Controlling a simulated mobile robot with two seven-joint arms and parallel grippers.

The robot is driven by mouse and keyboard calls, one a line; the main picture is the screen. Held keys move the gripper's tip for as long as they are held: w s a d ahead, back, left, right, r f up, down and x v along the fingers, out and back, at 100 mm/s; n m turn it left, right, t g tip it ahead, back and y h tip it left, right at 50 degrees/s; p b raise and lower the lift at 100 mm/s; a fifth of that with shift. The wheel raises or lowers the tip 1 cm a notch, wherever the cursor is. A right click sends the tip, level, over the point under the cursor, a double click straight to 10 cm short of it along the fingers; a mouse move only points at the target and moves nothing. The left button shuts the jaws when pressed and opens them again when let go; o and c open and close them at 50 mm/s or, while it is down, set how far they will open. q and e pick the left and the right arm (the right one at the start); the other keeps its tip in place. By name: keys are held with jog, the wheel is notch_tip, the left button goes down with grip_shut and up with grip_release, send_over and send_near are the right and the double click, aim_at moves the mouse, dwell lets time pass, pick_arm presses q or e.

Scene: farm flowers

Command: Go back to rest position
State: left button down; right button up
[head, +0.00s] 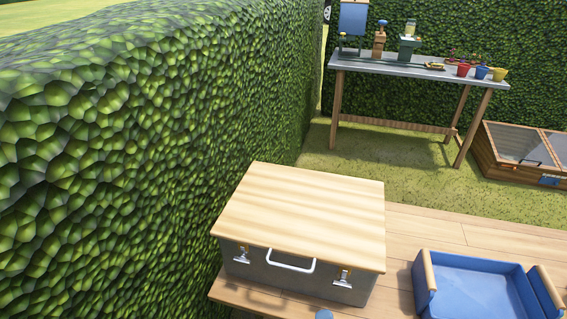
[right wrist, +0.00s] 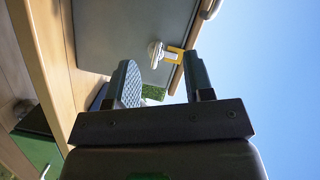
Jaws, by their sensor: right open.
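My right gripper (right wrist: 162,72) shows in the right wrist view with its two dark fingers apart. Nothing is held between them. Beyond the fingertips is the grey side of a box (right wrist: 115,35), with a metal latch (right wrist: 155,52) and a yellow piece (right wrist: 174,56) by it. In the head view a grey box (head: 300,279) with a closed light-wood lid (head: 305,213), a white handle (head: 290,266) and two latches stands on the wooden deck. Neither gripper can be made out in the head view.
A blue tray (head: 478,290) with wooden handles lies right of the box. A tall hedge (head: 130,150) runs along the left. A workbench (head: 400,67) with red, blue and yellow pots stands at the back. A wooden cold frame (head: 525,165) is at the right. Grass between is clear.

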jog(key=s+d+f+n+g, duration=0.1)
jog(key=s+d+n+g, duration=0.2)
jog(key=d+n, duration=0.4)
jog(key=s+d+f+n+g, duration=0.2)
jog(key=s+d+n, duration=0.4)
jog(key=d, duration=0.4)
jog(key=shift+s+d+f+n+g, duration=0.15)
jog(key=shift+d+n+g, duration=0.05)
jog(key=shift+n+g, duration=0.3)
